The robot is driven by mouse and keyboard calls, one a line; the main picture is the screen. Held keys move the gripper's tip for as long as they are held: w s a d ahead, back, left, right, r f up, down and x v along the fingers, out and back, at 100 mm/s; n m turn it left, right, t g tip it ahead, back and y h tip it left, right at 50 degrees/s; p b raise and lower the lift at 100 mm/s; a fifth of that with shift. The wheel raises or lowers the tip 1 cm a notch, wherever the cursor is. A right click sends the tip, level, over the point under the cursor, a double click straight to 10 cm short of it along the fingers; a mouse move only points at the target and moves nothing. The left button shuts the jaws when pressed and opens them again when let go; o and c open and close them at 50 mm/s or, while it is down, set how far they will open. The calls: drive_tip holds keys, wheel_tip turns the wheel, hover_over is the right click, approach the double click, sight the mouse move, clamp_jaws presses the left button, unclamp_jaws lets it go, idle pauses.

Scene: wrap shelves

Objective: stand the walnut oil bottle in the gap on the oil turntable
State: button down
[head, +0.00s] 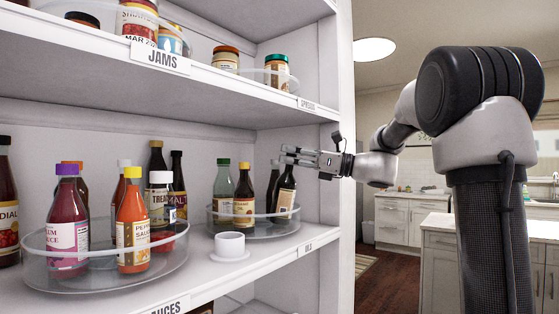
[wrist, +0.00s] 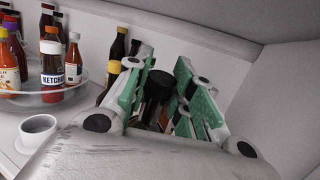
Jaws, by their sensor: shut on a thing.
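My gripper (head: 291,156) is at the right end of the middle shelf. It is shut on a dark bottle with a black cap and a pale label (head: 285,190), which I take to be the walnut oil; its name is unreadable. In the wrist view the dark cap (wrist: 158,88) lies between the green-padded fingers (wrist: 160,70). The bottle leans slightly, its lower part behind the rim of the clear oil turntable (head: 255,232). I cannot tell whether its base touches the turntable. Beside it stand a green-capped bottle (head: 223,190), a yellow-capped bottle (head: 244,195) and a dark-capped bottle (head: 273,178).
A white cup on a round base (head: 229,246) stands on the shelf at the front left of the oil turntable. A sauce turntable (head: 105,275) with several bottles is further left. The upper shelf (head: 215,78) with jars and the side wall (head: 332,130) bound the space.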

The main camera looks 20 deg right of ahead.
drive_tip(key=shift+w+a+r+g+h, duration=0.25)
drive_tip(key=shift+w+a+h, duration=0.2)
drive_tip(key=shift+a, duration=0.3)
drive_tip(key=shift+w+a+r+g+h, duration=0.1)
drive_tip(key=shift+w+a+g+h, duration=0.3)
drive_tip(key=shift+a, duration=0.35)
drive_tip(key=shift+f+t, duration=0.25)
drive_tip(key=shift+f, duration=0.75)
drive_tip(key=c, duration=1.2)
unclamp_jaws()
drive_tip(key=shift+c, duration=0.2)
